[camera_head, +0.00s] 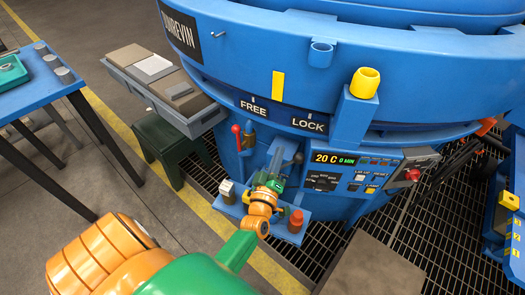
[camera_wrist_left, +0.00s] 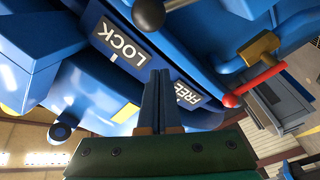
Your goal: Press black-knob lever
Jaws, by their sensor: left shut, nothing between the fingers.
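The black-knob lever (camera_head: 298,158) is on the front of the blue furnace, below the LOCK label. Its round dark knob also shows at the top of the left wrist view (camera_wrist_left: 148,13). My left gripper (camera_head: 278,160) is shut and empty, just left of the black knob in the head view. In the left wrist view its closed fingertips (camera_wrist_left: 160,72) point toward the furnace face, with the knob beyond and apart from them. A red-knob lever (camera_head: 237,130) stands farther left, below the FREE label. My right gripper is not in view.
A display panel (camera_head: 348,170) reading 20 C is right of the black knob. A blue shelf (camera_head: 248,214) below carries a red-topped item (camera_head: 296,221) and a pale box (camera_head: 227,191). A tray (camera_head: 160,85) sits at left. Floor grating lies beneath.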

